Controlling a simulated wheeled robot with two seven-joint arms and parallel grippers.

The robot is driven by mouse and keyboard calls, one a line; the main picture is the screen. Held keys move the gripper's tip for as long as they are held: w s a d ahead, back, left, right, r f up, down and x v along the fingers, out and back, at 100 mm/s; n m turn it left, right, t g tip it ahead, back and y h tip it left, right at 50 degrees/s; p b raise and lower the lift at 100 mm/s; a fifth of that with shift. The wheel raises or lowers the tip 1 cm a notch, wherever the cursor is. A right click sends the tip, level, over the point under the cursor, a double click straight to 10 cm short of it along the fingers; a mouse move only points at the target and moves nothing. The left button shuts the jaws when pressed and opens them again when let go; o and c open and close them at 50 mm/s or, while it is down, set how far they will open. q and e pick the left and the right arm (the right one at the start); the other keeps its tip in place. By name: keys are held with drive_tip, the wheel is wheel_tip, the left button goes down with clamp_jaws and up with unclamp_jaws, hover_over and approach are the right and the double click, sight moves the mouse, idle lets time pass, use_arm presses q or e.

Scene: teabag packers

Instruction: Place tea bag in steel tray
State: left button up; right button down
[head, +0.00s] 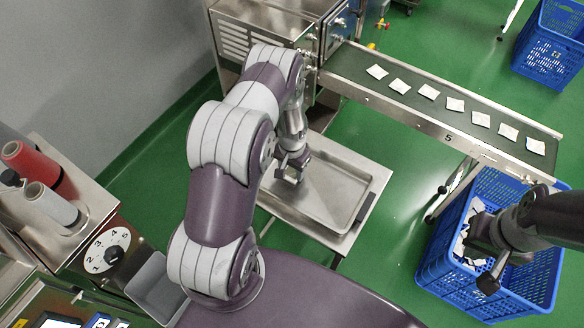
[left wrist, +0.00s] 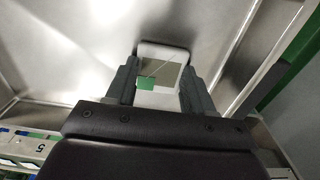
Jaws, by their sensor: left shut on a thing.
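My left gripper (head: 292,170) is over the left part of the steel tray (head: 361,216) in the head view. In the left wrist view its two fingers (left wrist: 158,88) are shut on a tea bag (left wrist: 163,52), white with a green mark. The tray's metal floor and walls show behind the bag; I cannot tell whether the bag touches the floor. The held bag cannot be made out in the head view. My right gripper (head: 484,262) is over a blue crate (head: 432,262) at the lower right; its finger opening is unclear.
Several white tea bags lie in a row on the conveyor (head: 460,133) behind the tray. The blue crate under my right gripper holds white tea bags. Another blue crate (head: 548,60) stands at the upper right. A machine with spools (head: 50,205) stands at the left.

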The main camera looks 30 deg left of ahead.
use_arm(q)
drive_tip(key=o, duration=1)
drive_tip(key=shift+f, duration=0.1)
drive_tip(key=shift+r, duration=0.5)
wheel_tip(320, 180, up, 11)
wheel_tip(320, 180, up, 12)
drive_tip(key=t, duration=0.1)
hover_over(292, 173)
drive_tip(key=s+d, duration=0.6)
drive_tip(key=s, duration=0.1)
drive_tip(key=s+r, duration=0.1)
drive_tip(key=s, duration=0.1)
drive_tip(key=s+d+r, duration=0.1)
drive_tip(key=s, duration=0.1)
drive_tip(key=s+d+r, duration=0.1)
drive_tip(key=s, duration=0.1)
drive_tip(key=shift+s+d, duration=0.15)
drive_tip(key=shift+s, duration=0.15)
